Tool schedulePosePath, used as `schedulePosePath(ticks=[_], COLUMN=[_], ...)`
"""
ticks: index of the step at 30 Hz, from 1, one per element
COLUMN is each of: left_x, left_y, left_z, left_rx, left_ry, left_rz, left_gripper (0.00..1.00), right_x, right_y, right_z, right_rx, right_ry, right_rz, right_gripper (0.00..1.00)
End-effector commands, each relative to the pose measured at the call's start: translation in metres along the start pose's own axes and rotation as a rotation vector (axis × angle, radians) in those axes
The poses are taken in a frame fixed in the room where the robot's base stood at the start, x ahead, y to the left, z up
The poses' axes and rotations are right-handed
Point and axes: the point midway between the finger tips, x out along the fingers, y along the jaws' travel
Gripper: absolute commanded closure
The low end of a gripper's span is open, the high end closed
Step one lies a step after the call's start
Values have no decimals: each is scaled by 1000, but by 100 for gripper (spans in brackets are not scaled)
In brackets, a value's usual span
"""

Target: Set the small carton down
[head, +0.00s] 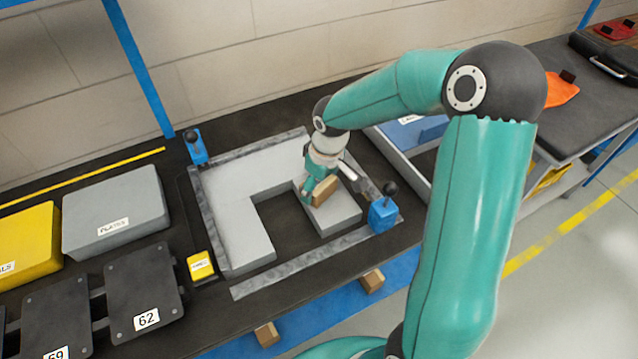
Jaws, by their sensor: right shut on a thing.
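The small carton (326,191) is a brown box in the middle of the head view. My right gripper (318,190) is shut on it, reaching down from above. The carton is over the right-hand grey block (336,217) inside a grey-framed fixture. I cannot tell whether its underside touches the block. The gripper and wrist hide part of the carton's upper left side. My left gripper is not in view.
The fixture frame (215,232) carries blue clamps (383,215) (196,148) at two corners. A grey bin (117,212), a yellow bin (28,241) and dark numbered plates (143,285) lie to the left. A dark recess (285,218) opens between the grey blocks.

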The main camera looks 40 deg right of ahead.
Motion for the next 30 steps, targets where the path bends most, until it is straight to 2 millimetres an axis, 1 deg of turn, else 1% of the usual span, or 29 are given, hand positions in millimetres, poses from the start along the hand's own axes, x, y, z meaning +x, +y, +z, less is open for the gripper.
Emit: schedulePosePath(ticks=[5, 6, 10, 19, 23, 26, 30], left_x=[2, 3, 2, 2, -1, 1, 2], left_y=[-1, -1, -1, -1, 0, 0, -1], left_z=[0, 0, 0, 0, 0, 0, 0], left_rx=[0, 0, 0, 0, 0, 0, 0], left_ry=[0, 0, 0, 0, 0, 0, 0], left_rz=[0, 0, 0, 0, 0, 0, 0], left_gripper=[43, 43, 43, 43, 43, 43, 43], right_x=[2, 2, 1, 1, -3, -12, -34], right_y=[0, 0, 0, 0, 0, 1, 0], right_z=[0, 0, 0, 0, -1, -1, -1], right_rx=[0, 0, 0, 0, 0, 2, 0], right_ry=[1, 1, 1, 1, 1, 5, 7], right_rz=[0, 0, 0, 0, 0, 2, 2], right_gripper=[63, 21, 0, 0, 0, 0, 0])
